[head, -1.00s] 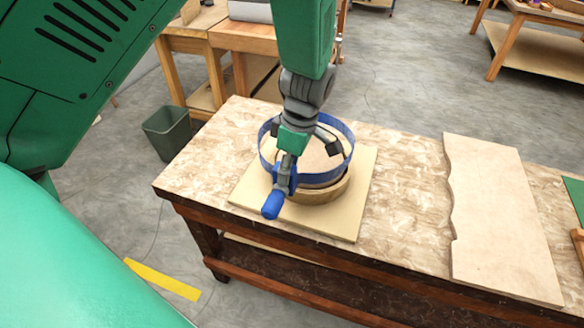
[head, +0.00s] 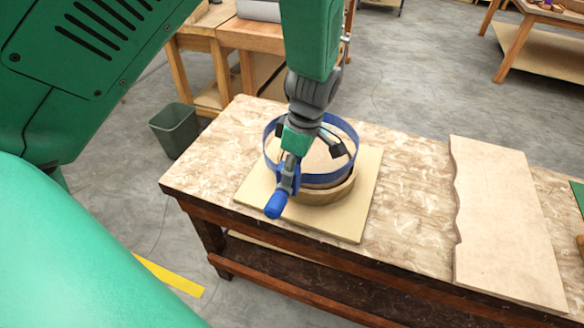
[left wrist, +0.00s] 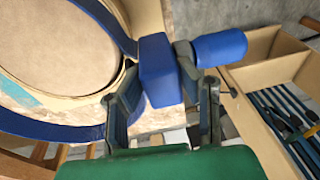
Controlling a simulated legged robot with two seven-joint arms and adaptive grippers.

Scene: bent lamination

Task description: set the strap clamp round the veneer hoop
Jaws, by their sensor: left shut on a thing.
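The strap clamp (head: 344,130) is a blue band loop with a blue block and a blue handle (head: 275,205). My left gripper (head: 289,172) is shut on the clamp's block; the left wrist view shows the block (left wrist: 160,70) between the fingers. The veneer hoop (head: 332,192) is a wooden ring around a round form, lying on a pale square board (head: 368,190). In the head view the band overlaps the hoop's upper part and seems slightly above it; I cannot tell whether they touch. My arm hides part of the loop. My right gripper is not in view.
The board lies on a workbench (head: 410,170) with a mottled top. A wavy-edged sheet (head: 505,220) lies to the right, with clear bench between. A grey bin (head: 175,130) stands on the floor at left. The left wrist view shows a wooden tray (left wrist: 270,105) with tools.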

